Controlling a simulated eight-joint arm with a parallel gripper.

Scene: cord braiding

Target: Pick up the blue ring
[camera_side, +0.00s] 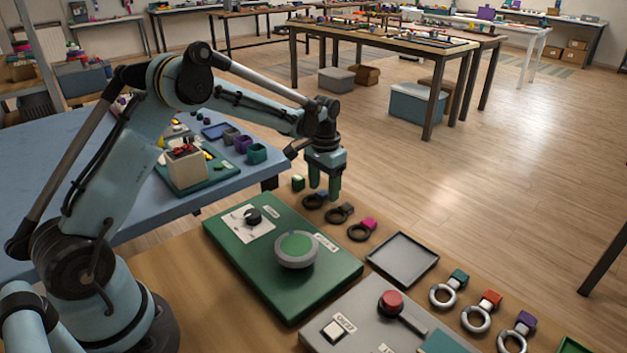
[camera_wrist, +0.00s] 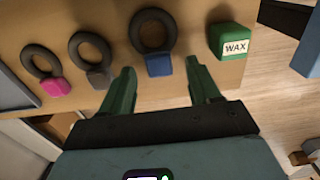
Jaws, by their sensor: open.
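The blue ring is a dark ring (camera_wrist: 153,31) with a blue block (camera_wrist: 159,65) on its near side in the wrist view. In the side view its dark loop (camera_side: 313,202) lies on the wooden table near the far edge, partly hidden by my fingers. My gripper (camera_side: 324,193) points down over the blue block and is open. In the wrist view its two green fingers (camera_wrist: 158,69) are spread to either side of the blue block. Nothing is held. I cannot tell the exact height of the fingertips above the table.
A grey-tagged ring (camera_side: 339,215) and a pink-tagged ring (camera_side: 361,231) lie to the right in the side view. A green WAX block (camera_wrist: 231,41) stands close to the right finger in the wrist view. The green panel (camera_side: 335,290) and grey tray (camera_side: 403,259) are nearer the camera.

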